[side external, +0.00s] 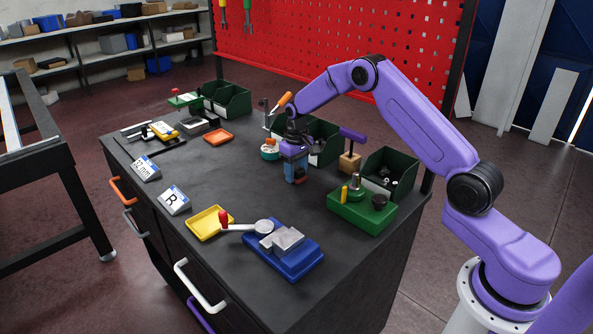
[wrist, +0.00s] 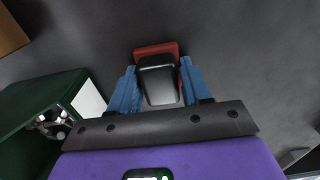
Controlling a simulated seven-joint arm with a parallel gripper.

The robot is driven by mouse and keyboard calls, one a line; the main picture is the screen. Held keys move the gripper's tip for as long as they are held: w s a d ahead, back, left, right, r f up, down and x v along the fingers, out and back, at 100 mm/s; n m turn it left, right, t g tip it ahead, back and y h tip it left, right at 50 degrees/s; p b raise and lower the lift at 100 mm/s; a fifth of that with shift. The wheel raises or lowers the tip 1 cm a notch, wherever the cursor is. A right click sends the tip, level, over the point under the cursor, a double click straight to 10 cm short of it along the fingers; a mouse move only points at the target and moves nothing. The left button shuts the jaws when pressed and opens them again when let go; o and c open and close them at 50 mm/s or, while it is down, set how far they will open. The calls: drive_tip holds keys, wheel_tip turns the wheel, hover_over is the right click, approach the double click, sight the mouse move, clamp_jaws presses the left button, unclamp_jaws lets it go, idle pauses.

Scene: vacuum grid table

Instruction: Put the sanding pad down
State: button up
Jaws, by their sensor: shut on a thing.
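The sanding pad (wrist: 158,80) has a dark grey back and a red edge. It sits between the two blue fingers of my gripper (wrist: 158,65) in the wrist view, and the fingers press on its sides. In the side view my gripper (side external: 296,181) points down over the middle of the dark tabletop (side external: 250,185). Only a little of the pad shows there, low between the fingers. The pad is at or very close to the tabletop; I cannot tell whether it touches.
Green bins (side external: 388,160) stand along the back. A wooden block with a purple handle (side external: 350,163) and a green fixture (side external: 361,210) are at the right. A blue fixture (side external: 284,262) and yellow tray (side external: 209,223) are in front.

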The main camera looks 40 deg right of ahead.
sight(296, 168)
drive_tip(key=shift+s+f, duration=0.15)
drive_tip(key=shift+f, duration=0.4)
drive_tip(key=o, duration=1.2)
drive_tip(key=shift+a, duration=0.35)
wheel_tip(296, 168, up, 14)
drive_tip(key=shift+d+f, duration=0.25)
drive_tip(key=shift+d, duration=0.05)
